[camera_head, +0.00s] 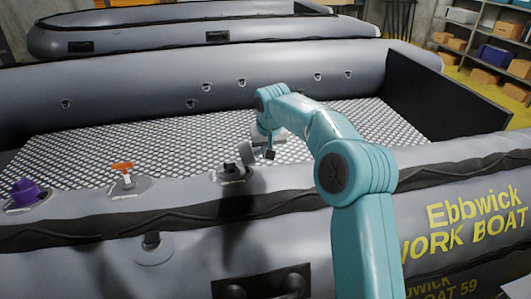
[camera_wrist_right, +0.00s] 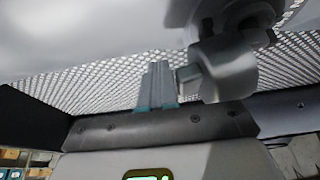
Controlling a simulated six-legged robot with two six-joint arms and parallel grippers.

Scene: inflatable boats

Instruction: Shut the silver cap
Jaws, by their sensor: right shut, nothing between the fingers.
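The silver cap (camera_head: 246,153) stands tipped up on its hinge beside its dark valve seat (camera_head: 232,174) on the near grey tube. It is open. My right gripper (camera_head: 269,154) is just to the right of the cap, at the tube's inner edge. In the right wrist view the silver cap (camera_wrist_right: 225,70) is large and rounded, with its valve partly cut off at the top. There the fingers (camera_wrist_right: 157,70) are together and empty, close to the cap's left side. I cannot tell whether they touch it. My left gripper is not in view.
An orange T-shaped handle (camera_head: 122,169) and a purple cap (camera_head: 25,191) stand on the same tube to the left. The boat's patterned floor (camera_head: 90,150) is clear. A black end board (camera_head: 440,95) closes the right side. Shelves (camera_head: 490,45) stand far behind.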

